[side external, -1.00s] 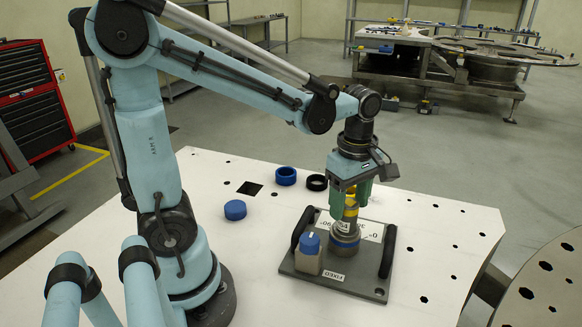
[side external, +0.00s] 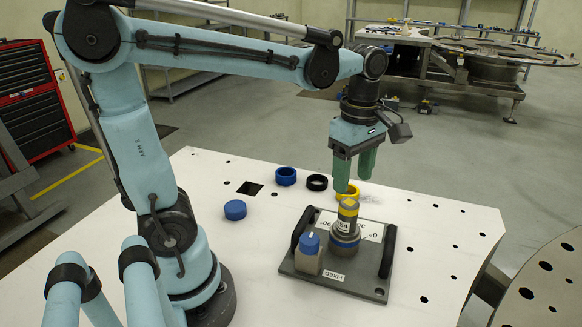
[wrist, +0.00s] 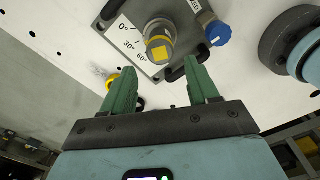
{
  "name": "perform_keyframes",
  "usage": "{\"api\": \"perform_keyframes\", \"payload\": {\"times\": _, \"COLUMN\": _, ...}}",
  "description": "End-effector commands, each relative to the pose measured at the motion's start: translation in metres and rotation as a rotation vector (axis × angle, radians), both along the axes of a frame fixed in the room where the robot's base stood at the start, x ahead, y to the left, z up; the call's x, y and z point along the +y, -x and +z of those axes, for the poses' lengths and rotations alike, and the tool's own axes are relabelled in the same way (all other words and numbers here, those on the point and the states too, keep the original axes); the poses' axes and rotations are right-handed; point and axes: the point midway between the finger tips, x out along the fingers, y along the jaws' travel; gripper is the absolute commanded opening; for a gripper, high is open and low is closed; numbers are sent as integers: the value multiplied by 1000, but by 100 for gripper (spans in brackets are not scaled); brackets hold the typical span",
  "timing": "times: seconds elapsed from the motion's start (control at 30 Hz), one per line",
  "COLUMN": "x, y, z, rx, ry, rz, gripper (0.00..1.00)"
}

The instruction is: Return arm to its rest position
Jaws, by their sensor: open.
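My gripper (side external: 353,172) is open and empty, with its green fingers pointing down above the turret plate. In the wrist view my gripper (wrist: 163,92) shows two green fingers spread apart with nothing between them. The grey turret plate (side external: 313,284) lies on the white table. On it stands a grey turret (side external: 344,228) with a blue ring low on it and a yellow top. The turret also shows in the wrist view (wrist: 160,32), clear of the fingers. A blue-capped block (side external: 308,262) stands on the plate beside the turret, next to a label reading FIXED.
A blue ring (side external: 286,176), a black ring (side external: 317,183) and a yellow ring (side external: 347,191) lie behind the plate. A blue cap (side external: 235,210) lies to the left. A holed disc (side external: 545,285) stands at the right. The space around the raised gripper is clear.

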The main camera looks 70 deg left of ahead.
Motion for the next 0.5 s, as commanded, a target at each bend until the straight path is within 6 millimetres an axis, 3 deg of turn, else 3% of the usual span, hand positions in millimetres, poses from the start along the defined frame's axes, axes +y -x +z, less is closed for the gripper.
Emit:
{"api": "perform_keyframes", "payload": {"times": 0.07, "x": 0, "y": 0, "z": 9, "rx": 0, "ry": 0, "rz": 0, "gripper": 60}}
{"api": "perform_keyframes", "payload": {"times": 0.5, "x": 0, "y": 0, "z": -48, "rx": 0, "ry": 0, "rz": 0, "gripper": 60}}
